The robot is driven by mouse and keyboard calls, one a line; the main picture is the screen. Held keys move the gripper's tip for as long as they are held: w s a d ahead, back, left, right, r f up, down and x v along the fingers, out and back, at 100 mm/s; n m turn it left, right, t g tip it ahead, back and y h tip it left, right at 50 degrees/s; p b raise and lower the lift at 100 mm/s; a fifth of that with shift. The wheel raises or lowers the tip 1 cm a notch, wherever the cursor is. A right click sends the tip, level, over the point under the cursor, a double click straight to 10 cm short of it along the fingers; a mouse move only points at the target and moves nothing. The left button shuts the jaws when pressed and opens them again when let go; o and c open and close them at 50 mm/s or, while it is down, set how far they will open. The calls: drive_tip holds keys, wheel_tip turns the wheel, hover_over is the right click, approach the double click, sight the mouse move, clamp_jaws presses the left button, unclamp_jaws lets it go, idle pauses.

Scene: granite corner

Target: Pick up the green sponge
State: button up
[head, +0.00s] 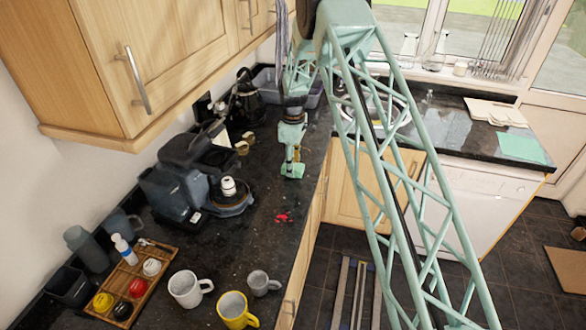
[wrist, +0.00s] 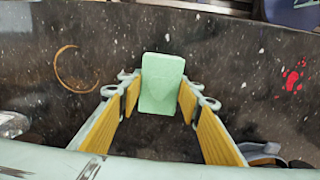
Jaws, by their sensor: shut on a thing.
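The green sponge (wrist: 161,82) is a pale green block in the wrist view. It sits between the two yellow-padded fingers of my gripper (wrist: 160,98), which are shut on it near their tips. In the head view my gripper (head: 292,170) points down over the dark granite counter, left of its front edge. The sponge is small there and hard to tell from my pale green gripper. I cannot tell whether the sponge touches the counter or is just above it.
A red stain (head: 283,217) and a brown ring stain (wrist: 76,68) mark the counter (head: 262,250). A coffee machine (head: 190,180) stands to the left. Mugs, including a yellow mug (head: 236,310), and a wooden tray (head: 139,290) stand nearer. A grey basin (head: 265,80) lies behind.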

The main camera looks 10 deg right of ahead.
drive_tip(key=shift+r, duration=0.1)
drive_tip(key=shift+r+b, duration=0.4)
drive_tip(key=shift+r, duration=1.3)
drive_tip(key=s, duration=0.5)
drive_tip(key=s+a+r+b, duration=0.1)
drive_tip(key=s, duration=0.4)
drive_tip(key=s+a+b, duration=0.1)
drive_tip(key=s, duration=0.5)
drive_tip(key=shift+r, duration=0.2)
drive_tip(key=shift+w+d, duration=0.1)
drive_tip(key=shift+w, duration=0.1)
